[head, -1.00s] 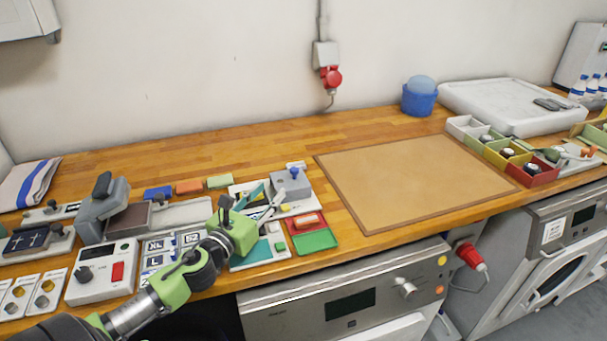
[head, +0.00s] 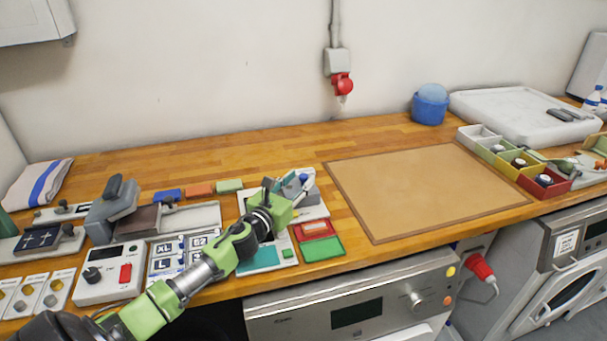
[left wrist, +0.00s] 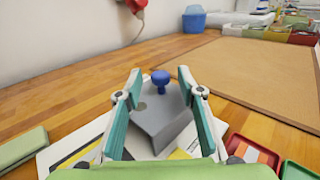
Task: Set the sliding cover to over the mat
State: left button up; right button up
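A grey block-like cover (left wrist: 165,118) with a blue knob (left wrist: 160,78) sits on a white board beside the mat; I take it as the sliding cover. In the head view my arm partly hides it, but the blue knob (head: 304,177) shows. The tan mat (head: 425,190) with a brown border lies flat and bare to its right. My left gripper (head: 287,189) is at the cover. In the left wrist view its fingers (left wrist: 159,76) are spread on either side of the knob, with visible gaps. My right gripper is not in view.
A blue bucket (head: 430,106) stands behind the mat. Coloured bins (head: 545,182) stand to its right. Several devices crowd the left. The counter behind is clear.

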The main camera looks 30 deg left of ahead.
aim_at(301, 178)
pick_arm(q)
jog(key=shift+w+a, duration=0.1)
jog(key=shift+w, duration=1.45)
grip_shut()
